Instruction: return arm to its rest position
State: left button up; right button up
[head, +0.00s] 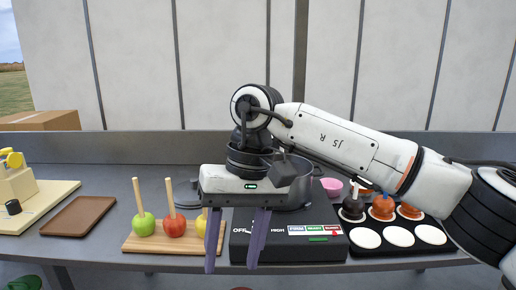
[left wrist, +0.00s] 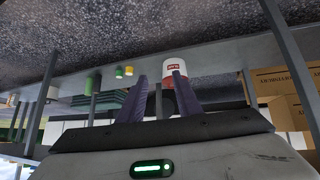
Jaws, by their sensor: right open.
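My right arm reaches in from the right in the head view. Its right gripper (head: 232,266) points down in front of the counter, with its two purple fingers apart and nothing between them. The gripper body covers part of the dark pot (head: 300,185) on the black warmer (head: 290,238), and one finger partly hides the yellow apple. My left gripper (left wrist: 162,98) shows only in the left wrist view. Its purple fingers are apart with no object held between them. A white and red tub (left wrist: 174,68) shows beyond its fingers.
The metal counter (head: 100,180) carries a wooden board with a green apple (head: 144,224) and a red apple (head: 174,225) on sticks. A brown tray (head: 78,215) lies to the left. A pink cup (head: 331,187) sits behind.

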jog(key=s+a+f+m+g+y, duration=0.35)
jog(key=s+a+y, duration=0.2)
jog(key=a, duration=0.35)
jog(key=s+a+r+m+g+y, duration=0.2)
jog(key=s+a+r+m+y, duration=0.3)
jog(key=m+y, duration=0.55)
jog(key=w+d+f+m+t+y, duration=0.15)
jog(key=w+d+m+t, duration=0.35)
jog(key=m+t, duration=0.65)
jog(key=w+d+f+m+t+y, duration=0.1)
jog(key=w+d+f+m+t, duration=0.15)
jog(key=w+m+t, duration=0.9)
jog(key=s+d+f+m+h, duration=0.2)
jog(key=d+f+m+h, duration=0.4)
jog(key=m, duration=0.5)
jog(key=s+d+f+m+h, duration=0.2)
jog(key=d+f+m+h, duration=0.3)
jog(key=f+m, duration=0.5)
jog(key=s+d+f+m+g+h, duration=0.3)
jog(key=s+d+f+m, duration=0.5)
jog(key=s+f, duration=0.2)
jog(key=s+d+f+m+g+h, duration=0.4)
jog(key=s+d+f+m, duration=0.3)
jog(key=s+f, duration=0.3)
notch_tip(320, 180, down, 3)
jog(key=shift+d+m, duration=0.35)
jog(key=shift+m, duration=0.15)
